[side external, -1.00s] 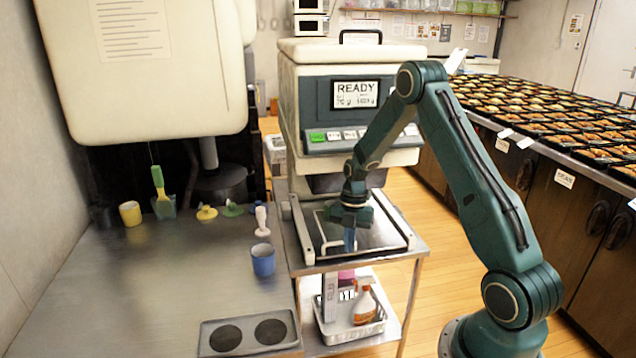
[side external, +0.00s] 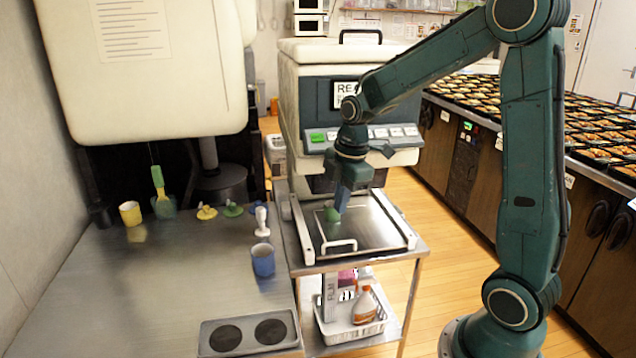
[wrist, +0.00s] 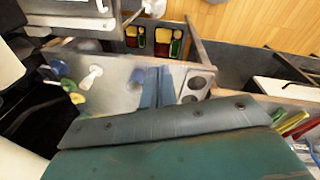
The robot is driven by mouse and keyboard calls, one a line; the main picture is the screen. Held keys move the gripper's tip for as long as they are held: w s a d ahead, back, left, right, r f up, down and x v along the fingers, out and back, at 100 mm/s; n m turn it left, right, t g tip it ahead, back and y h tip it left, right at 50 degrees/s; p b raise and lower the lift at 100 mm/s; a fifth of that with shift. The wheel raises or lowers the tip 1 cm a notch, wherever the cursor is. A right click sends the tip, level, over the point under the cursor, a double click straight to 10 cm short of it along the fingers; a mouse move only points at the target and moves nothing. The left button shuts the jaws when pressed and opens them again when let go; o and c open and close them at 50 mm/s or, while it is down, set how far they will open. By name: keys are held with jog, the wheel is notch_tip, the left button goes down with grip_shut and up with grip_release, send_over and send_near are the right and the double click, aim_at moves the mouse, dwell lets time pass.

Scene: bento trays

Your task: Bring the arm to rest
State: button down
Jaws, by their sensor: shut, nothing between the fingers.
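My gripper (side external: 342,200) points down above the steel plate (side external: 375,222) of the sealing machine in the side external view. Its blue-grey fingers are together with nothing held. A green patch shows beside the fingertips on the plate side; I cannot tell what it is. In the wrist view the fingers (wrist: 157,88) show over the steel counter. My arm is raised and bent, its elbow at the top of the side view.
The sealing machine (side external: 300,75) stands behind the plate. The steel counter (side external: 180,275) at left holds a blue cup (side external: 263,260), a yellow cup (side external: 130,213), stamp-like tools and a two-hole holder (side external: 248,332). Many filled trays (side external: 590,115) cover the right-hand counter.

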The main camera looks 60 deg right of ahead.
jog(key=s+a+r+m+t, duration=0.2)
jog(key=s+a+r+m, duration=0.3)
jog(key=s, duration=0.4)
jog(key=s+a+r+m+t, duration=0.2)
jog(key=s+a+r+m, duration=0.2)
jog(key=s, duration=0.5)
jog(key=a+m, duration=0.2)
jog(key=m, duration=0.1)
jog(key=shift+r+m, duration=0.3)
jog(key=shift+r, duration=0.05)
